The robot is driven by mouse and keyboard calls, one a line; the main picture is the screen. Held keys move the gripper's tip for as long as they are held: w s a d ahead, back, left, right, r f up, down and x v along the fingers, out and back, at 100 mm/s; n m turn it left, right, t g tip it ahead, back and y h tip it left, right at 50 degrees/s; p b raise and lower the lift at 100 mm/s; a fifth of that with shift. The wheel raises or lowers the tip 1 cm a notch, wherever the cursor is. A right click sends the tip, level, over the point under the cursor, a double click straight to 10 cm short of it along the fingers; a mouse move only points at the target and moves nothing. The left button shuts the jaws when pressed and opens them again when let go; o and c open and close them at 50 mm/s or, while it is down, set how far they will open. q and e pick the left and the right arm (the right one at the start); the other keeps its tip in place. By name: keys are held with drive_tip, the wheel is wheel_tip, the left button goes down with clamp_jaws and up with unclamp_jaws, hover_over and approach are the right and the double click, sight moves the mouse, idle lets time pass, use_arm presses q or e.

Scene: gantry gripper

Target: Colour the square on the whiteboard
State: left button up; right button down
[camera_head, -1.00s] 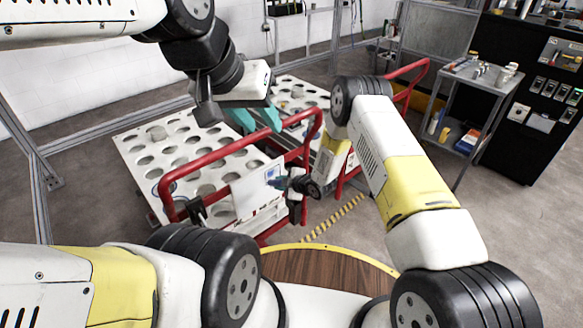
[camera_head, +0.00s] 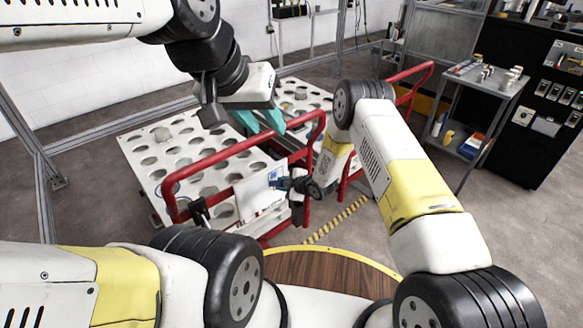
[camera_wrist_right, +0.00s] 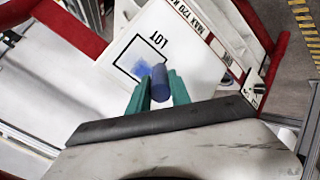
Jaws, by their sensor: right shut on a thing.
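The whiteboard (camera_head: 252,203) hangs on the red rail of a trolley; it also shows in the right wrist view (camera_wrist_right: 192,68). My right gripper (camera_head: 281,183) is shut on a blue marker (camera_wrist_right: 160,82), which points at the board beside the scribble. The marker hides part of the square, and I cannot tell if its tip touches. My left gripper (camera_head: 259,119) has its teal fingers apart and empty, above the trolley behind the board.
A white trolley top with round holes (camera_head: 150,172) lies behind the red rail (camera_head: 230,152). A grey side cart (camera_head: 476,85) with small items stands at the right. A black control panel (camera_head: 545,110) is beyond it. Striped floor tape (camera_head: 335,219) runs near my base.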

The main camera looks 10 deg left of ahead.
drive_tip(key=shift+w+a, duration=0.3)
drive_tip(key=shift+a, duration=0.05)
drive_tip(key=shift+d, duration=0.1)
drive_tip(key=shift+w+d, duration=1.15)
drive_tip(key=shift+w, duration=0.2)
drive_tip(key=shift+w+d, duration=0.5)
drive_tip(key=shift+w, duration=0.25)
drive_tip(key=shift+w+d, duration=0.45)
drive_tip(key=shift+w, duration=0.25)
drive_tip(key=shift+s, duration=0.1)
